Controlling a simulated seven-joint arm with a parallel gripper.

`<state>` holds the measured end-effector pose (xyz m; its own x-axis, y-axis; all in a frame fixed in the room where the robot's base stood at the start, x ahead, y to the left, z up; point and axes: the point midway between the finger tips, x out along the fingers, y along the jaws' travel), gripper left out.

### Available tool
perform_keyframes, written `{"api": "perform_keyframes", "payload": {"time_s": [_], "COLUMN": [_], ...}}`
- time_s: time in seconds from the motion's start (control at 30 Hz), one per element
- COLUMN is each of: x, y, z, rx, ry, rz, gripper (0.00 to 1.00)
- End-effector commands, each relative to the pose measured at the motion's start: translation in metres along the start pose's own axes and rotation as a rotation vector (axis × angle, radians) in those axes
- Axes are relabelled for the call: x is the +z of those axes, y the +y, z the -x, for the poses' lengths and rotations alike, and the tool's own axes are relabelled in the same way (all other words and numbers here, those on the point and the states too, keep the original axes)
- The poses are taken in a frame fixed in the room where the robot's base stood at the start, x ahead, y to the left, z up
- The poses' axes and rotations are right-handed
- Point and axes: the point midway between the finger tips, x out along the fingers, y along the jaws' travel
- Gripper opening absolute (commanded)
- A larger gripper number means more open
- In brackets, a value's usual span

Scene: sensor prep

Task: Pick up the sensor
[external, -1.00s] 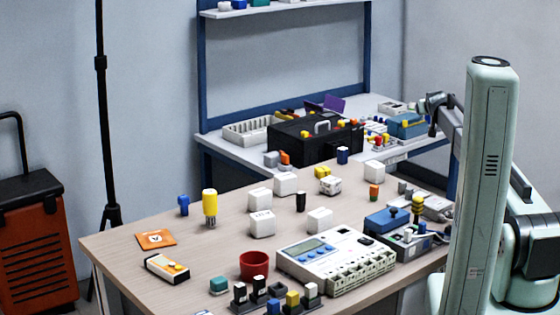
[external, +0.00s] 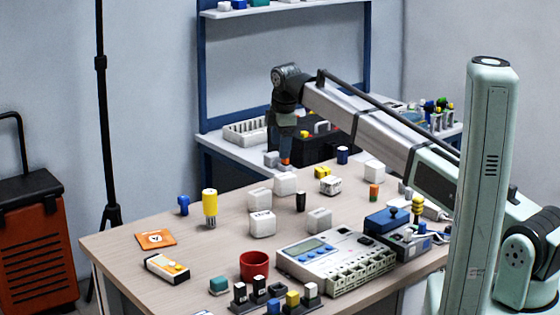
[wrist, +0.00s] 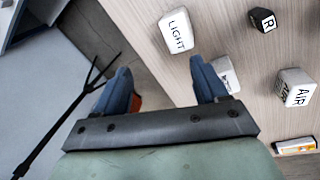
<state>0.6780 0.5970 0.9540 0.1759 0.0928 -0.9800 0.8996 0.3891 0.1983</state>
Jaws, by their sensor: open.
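My gripper (external: 284,148) hangs beyond the table's far edge, above and behind the white blocks. A white block marked LIGHT (wrist: 177,33) lies just past the fingers. A white block marked AIR (wrist: 296,88) is at the right. Another white block (wrist: 230,76) is partly hidden by the right finger. In the external view several white blocks stand on the table, including a front one (external: 262,224) and one farther right (external: 319,220). I cannot tell which thing is the sensor.
A yellow-topped part (external: 209,204), a blue part (external: 183,204) and a black cylinder (external: 300,201) stand nearby. A red cup (external: 254,265) and a grey device with a screen (external: 322,252) are nearer the front.

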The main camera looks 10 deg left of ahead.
Motion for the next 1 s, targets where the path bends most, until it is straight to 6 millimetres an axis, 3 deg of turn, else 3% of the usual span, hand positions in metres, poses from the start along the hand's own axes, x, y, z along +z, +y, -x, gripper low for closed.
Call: {"api": "perform_keyframes", "payload": {"time_s": [0.03, 0.1, 0.3, 0.47, 0.8, 1.0], "x": [-0.023, -0.045, -0.079, -0.084, -0.083, -0.082], "y": [-0.017, -0.036, -0.071, -0.08, -0.091, -0.094], "z": [0.008, 0.016, 0.03, 0.024, -0.03, -0.049], "rx": [-0.041, -0.094, -0.185, -0.204, -0.203, -0.201], "ry": [0.005, 0.009, 0.022, 0.025, 0.025, 0.025], "rz": [0.086, 0.191, 0.373, 0.408, 0.405, 0.404], "gripper": [0.72, 0.72, 0.72, 0.72, 0.72, 0.72]}}
